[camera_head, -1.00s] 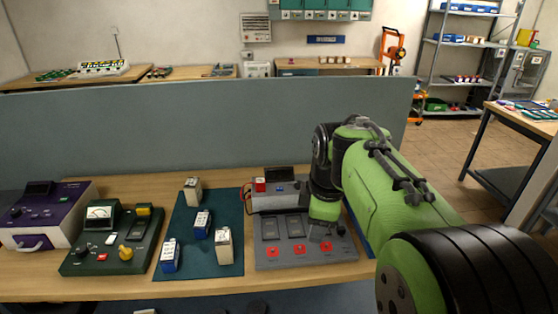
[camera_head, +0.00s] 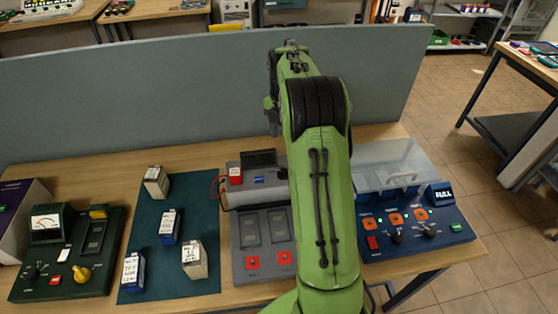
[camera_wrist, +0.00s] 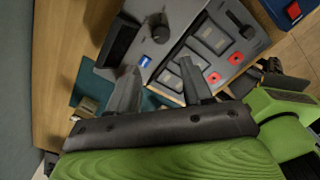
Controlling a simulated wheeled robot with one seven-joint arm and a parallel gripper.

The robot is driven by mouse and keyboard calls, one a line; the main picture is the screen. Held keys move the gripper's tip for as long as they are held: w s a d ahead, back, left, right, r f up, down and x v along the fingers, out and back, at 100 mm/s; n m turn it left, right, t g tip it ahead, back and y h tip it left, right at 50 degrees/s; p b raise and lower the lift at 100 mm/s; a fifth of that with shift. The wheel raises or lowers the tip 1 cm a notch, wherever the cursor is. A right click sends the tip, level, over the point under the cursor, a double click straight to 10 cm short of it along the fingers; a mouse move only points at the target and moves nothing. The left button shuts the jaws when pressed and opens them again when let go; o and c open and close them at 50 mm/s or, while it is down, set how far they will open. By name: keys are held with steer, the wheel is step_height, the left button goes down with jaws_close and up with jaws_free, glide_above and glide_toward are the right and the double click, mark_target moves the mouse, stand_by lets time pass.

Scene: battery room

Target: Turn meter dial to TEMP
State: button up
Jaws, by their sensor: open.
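The grey meter (camera_head: 238,193) stands at the back of the table, with a dark display (camera_head: 258,158) and a small blue label (camera_head: 259,180). In the wrist view the meter shows its dark display (camera_wrist: 119,40), the blue label (camera_wrist: 145,61) and a round black dial (camera_wrist: 160,32). The dial's markings are too small to read. In the head view my arm hides the dial. My gripper (camera_wrist: 158,68) is open, its two fingers apart with nothing between them. The fingertips point toward the meter, apart from the dial in the picture. The head view does not clearly show the fingers.
A grey charger panel (camera_head: 240,265) with red buttons sits in front of the meter. A dark green mat (camera_head: 205,225) with several batteries and a green tester (camera_head: 115,265) lie left. A blue device (camera_head: 445,225) stands right. A grey partition (camera_head: 150,95) rises behind.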

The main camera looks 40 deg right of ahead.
mark_target(283, 171)
step_height(283, 171, down, 14)
steer(key=shift+s+a+r+b, duration=0.1)
steer(key=shift+s+r+b, duration=0.1)
steer(key=shift+b, duration=0.2)
steer(key=shift+w+f, duration=0.15)
steer(key=shift+f, duration=0.45)
steer(key=c, duration=0.8)
